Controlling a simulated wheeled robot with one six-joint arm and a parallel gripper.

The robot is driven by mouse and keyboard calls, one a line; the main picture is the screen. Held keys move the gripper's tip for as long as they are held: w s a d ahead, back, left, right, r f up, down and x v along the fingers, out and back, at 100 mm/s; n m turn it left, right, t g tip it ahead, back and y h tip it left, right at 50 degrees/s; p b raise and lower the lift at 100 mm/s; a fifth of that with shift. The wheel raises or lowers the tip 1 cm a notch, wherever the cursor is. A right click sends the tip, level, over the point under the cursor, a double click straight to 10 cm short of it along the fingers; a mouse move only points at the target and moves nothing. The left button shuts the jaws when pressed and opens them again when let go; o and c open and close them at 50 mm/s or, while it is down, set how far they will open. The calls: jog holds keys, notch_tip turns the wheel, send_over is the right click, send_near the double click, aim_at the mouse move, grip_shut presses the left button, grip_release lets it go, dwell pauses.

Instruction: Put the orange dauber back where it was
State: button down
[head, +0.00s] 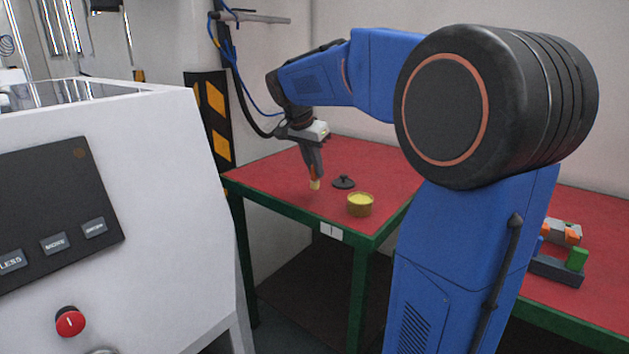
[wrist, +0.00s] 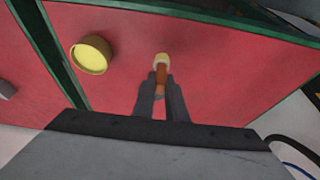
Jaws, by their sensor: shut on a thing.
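The orange dauber (wrist: 161,74) is held between the fingers of my gripper (wrist: 161,88), with its pale yellow tip pointing away from the wrist. In the head view my gripper (head: 313,168) points down over the left red table, and the dauber's pale tip (head: 315,184) shows below the fingers. I cannot tell whether the tip touches the table. On the right table is a dark rack (head: 556,270) with a green dauber (head: 577,259) upright in it. My arm hides part of that area.
An open pot of yellow content (head: 360,205) stands on the left table, with a black lid (head: 343,182) behind it. The pot also shows in the wrist view (wrist: 91,55). A grey-and-orange item (head: 563,232) lies behind the rack. A white machine (head: 150,130) stands at left.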

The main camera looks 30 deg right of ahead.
aim_at(315, 179)
jog(key=shift+f, duration=1.9)
jog(key=c, duration=1.8)
grip_release()
jog(key=shift+f, duration=0.1)
jog(key=shift+o, duration=0.2)
jog(key=v, duration=1.1)
jog(key=s+a+f+n+t+y, duration=0.1)
jog(key=s+a+f+n, duration=0.3)
jog(key=s+f, duration=0.3)
jog(key=s+a+f+n+t+y, duration=0.1)
jog(key=s+a+f+n, duration=0.3)
jog(key=s, duration=0.8)
jog(key=s+a+f+n+t+y, duration=0.1)
jog(key=s+a+f+n, duration=0.3)
jog(key=s+f, duration=0.5)
jog(key=shift+s+f+n+y, duration=0.45)
jog(key=shift+n+y, duration=0.15)
jog(key=shift+n, duration=0.4)
jog(key=shift+r, duration=0.1)
